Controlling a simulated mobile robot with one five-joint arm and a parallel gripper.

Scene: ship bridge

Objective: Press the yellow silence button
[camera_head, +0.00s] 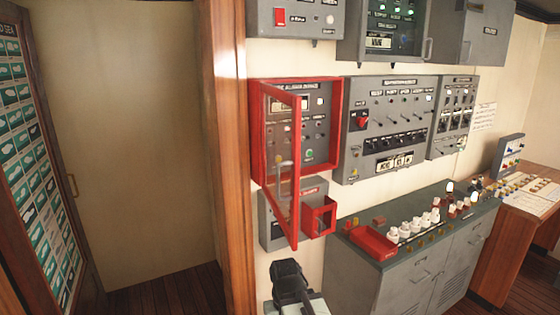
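A red-framed fire alarm type panel (335,125) hangs on the wall in the middle of the view. Its red-framed door (296,175) is swung open toward me and partly covers the panel's left side. Small lamps, knobs and a green button (309,155) show on its grey face. A small yellowish spot shows through the door, but I cannot tell whether it is the yellow silence button. My gripper (290,268), dark, is low in the view, below the door and apart from the panel. Its fingers are not clear enough to show open or shut.
A small red open box (319,217) is on a grey unit below the panel. Grey control panels (392,120) fill the wall to the right. A grey counter (400,245) below holds a red tray (374,241) and several white fittings. A wooden post (228,150) stands left.

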